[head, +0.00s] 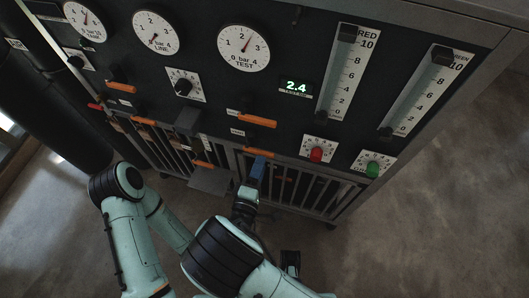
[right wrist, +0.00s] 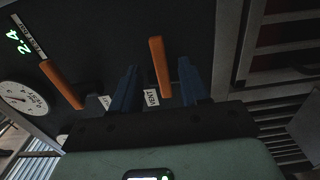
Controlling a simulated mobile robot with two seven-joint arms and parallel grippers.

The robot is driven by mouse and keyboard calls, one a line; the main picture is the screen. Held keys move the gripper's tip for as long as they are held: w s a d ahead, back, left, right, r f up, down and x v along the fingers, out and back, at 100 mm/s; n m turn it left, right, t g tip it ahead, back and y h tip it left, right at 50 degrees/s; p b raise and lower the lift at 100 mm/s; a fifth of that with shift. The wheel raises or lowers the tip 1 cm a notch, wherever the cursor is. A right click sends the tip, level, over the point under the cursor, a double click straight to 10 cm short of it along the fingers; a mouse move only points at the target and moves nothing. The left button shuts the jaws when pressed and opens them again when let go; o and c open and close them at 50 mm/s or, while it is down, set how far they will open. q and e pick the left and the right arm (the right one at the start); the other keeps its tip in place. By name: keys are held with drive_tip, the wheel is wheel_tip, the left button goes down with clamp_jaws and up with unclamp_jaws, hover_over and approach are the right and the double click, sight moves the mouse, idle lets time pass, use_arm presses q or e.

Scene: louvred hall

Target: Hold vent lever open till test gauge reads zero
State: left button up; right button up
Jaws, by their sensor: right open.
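The test gauge (head: 243,47) is a round white dial marked TEST, its needle up and right of centre. The green display (head: 296,87) reads 2.4 and also shows in the right wrist view (right wrist: 17,41). The vent lever (right wrist: 160,66) is an orange bar with a VENT label by its lower end. It appears in the head view (head: 258,152) just above my right gripper (head: 256,170). In the right wrist view my right gripper (right wrist: 157,82) is open, its blue fingers either side of the lever, with gaps showing.
Another orange lever (right wrist: 62,84) lies left of the vent lever in the right wrist view. A grey shelf (head: 208,180) juts out left of my right gripper. Red (head: 316,155) and green (head: 373,169) knobs sit right. Floor at the right is clear.

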sight(264, 153)
drive_tip(key=shift+x, duration=2.55)
clamp_jaws()
